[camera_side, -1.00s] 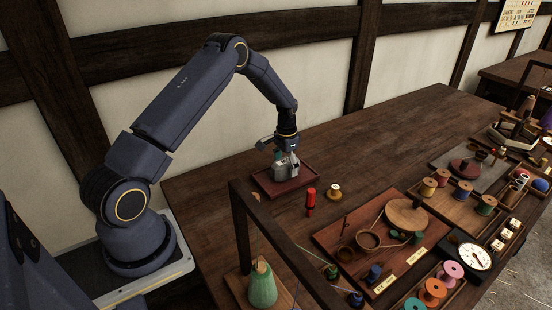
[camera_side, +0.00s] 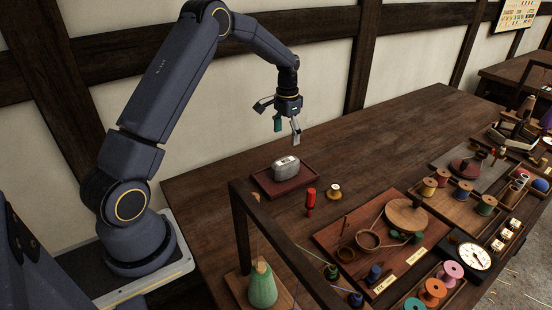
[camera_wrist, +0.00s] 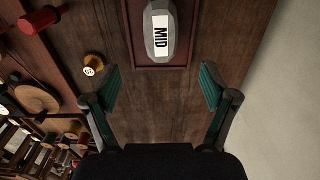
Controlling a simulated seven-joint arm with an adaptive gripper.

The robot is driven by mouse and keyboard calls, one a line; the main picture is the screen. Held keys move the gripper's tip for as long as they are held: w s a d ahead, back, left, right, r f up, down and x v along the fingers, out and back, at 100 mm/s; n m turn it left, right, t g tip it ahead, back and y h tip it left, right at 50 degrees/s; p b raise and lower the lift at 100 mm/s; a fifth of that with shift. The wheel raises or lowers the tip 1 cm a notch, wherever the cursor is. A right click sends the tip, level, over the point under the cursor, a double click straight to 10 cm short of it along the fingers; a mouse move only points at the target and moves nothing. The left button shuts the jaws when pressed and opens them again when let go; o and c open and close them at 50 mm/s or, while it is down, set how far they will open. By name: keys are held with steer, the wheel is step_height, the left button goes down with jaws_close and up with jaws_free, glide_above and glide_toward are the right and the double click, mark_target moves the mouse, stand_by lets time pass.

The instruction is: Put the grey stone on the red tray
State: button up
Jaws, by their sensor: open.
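The grey stone (camera_side: 286,167) rests on the red tray (camera_side: 279,192), well inside its rim. In the wrist view the stone (camera_wrist: 161,47) shows a white label reading "MID", and part of the tray (camera_wrist: 185,62) lies around it at the top edge. My gripper (camera_side: 285,140) is open and empty, raised above the tray and clear of the stone. In the wrist view its two fingers (camera_wrist: 161,90) are spread wide, with only bare table between them.
A dark wooden frame (camera_side: 240,222) rises in front, by a green cone (camera_side: 262,286). The table behind the tray is clear.

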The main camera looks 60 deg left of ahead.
steer(key=s+d+r+t, duration=0.1)
steer(key=s+d+r, duration=0.45)
steer(key=r, duration=0.35)
steer(key=s+d+r+t, duration=0.2)
steer(key=s+d+r, duration=0.3)
steer(key=d+r, duration=0.25)
steer(key=s+d+r+t, duration=0.1)
steer(key=s+d, duration=0.2)
steer(key=s, duration=0.5)
steer(key=s+d+r+t, duration=0.1)
steer(key=s+d, duration=0.2)
steer(key=s, duration=0.5)
steer(key=shift+s+d+t, duration=0.15)
steer(key=shift+s+t, duration=0.05)
steer(key=shift+t, duration=0.1)
